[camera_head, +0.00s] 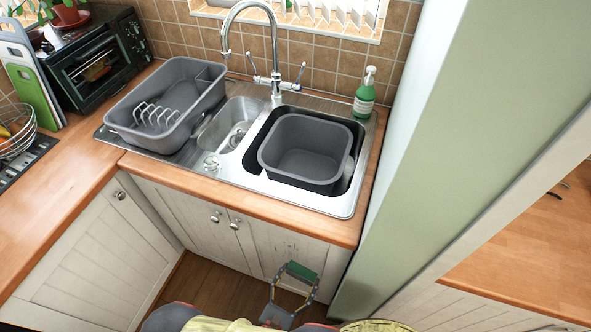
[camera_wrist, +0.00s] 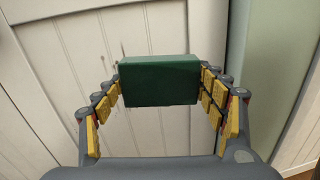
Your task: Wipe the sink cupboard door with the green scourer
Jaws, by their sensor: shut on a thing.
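The sink cupboard has white panelled doors under the sink; its right door (camera_head: 283,252) stands in front of my gripper. It also fills the back of the wrist view (camera_wrist: 60,60). My gripper (camera_head: 300,272) is shut on the green scourer (camera_head: 301,271), low in front of the right door. In the wrist view the scourer (camera_wrist: 160,80) is a dark green block between the yellow-padded fingers, with its broad side towards the camera. I cannot tell whether its far side touches the door.
A pale green wall panel (camera_head: 440,130) stands close on the right of the cupboard. Above are the wooden worktop (camera_head: 230,200) and the steel sink with a grey basin (camera_head: 304,150). Door knobs (camera_head: 234,226) stick out left of my gripper. Wooden floor (camera_head: 200,285) shows below.

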